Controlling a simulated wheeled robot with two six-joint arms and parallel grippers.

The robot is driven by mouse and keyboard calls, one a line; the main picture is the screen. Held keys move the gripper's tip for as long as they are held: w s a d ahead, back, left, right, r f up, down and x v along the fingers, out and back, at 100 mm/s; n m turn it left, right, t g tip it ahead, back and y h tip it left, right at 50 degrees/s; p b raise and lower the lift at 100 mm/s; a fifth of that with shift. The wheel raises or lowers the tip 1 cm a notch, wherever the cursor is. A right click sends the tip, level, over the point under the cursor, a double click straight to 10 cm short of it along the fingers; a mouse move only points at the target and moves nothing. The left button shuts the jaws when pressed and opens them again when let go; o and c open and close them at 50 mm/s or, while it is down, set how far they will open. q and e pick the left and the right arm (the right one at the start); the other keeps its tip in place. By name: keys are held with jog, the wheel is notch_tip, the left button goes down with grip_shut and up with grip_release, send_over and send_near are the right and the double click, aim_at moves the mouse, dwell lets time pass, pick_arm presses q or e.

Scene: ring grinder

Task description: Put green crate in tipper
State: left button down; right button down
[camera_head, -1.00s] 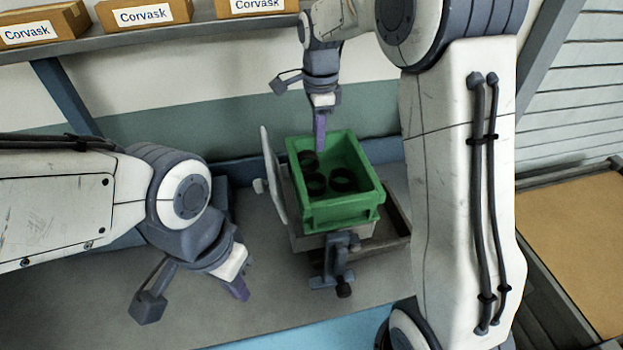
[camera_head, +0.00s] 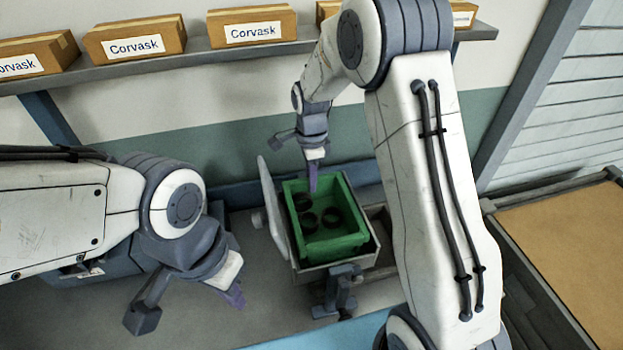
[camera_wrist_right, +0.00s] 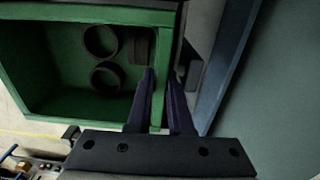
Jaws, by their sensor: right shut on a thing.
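The green crate (camera_head: 330,243) holds several dark rings (camera_head: 308,221) and sits down inside the grey tipper (camera_head: 370,256), whose rim shows around it. My right gripper (camera_head: 313,188) points down at the crate's back wall. In the right wrist view its two fingers (camera_wrist_right: 162,100) straddle the green crate wall (camera_wrist_right: 158,100), one inside and one outside, and are shut on it. My left gripper (camera_head: 236,296) hangs at the left, over the bench and apart from the crate. Whether its fingers are open does not show clearly.
A pale upright plate (camera_head: 273,205) stands at the tipper's left side. A clamp-like grey part (camera_head: 340,287) is at its front. A shelf with Corvask boxes (camera_head: 133,40) runs along the wall. A brown-topped surface (camera_head: 575,245) lies at the right. The bench (camera_head: 265,312) in front is clear.

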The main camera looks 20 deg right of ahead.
jog(key=shift+f, duration=0.45)
jog(key=c, duration=0.8)
grip_release()
jog(key=shift+f, duration=0.1)
jog(key=shift+r, duration=0.55)
notch_tip(320, 180, up, 11)
jog(key=shift+r+b, duration=0.15)
jog(key=shift+b, duration=0.95)
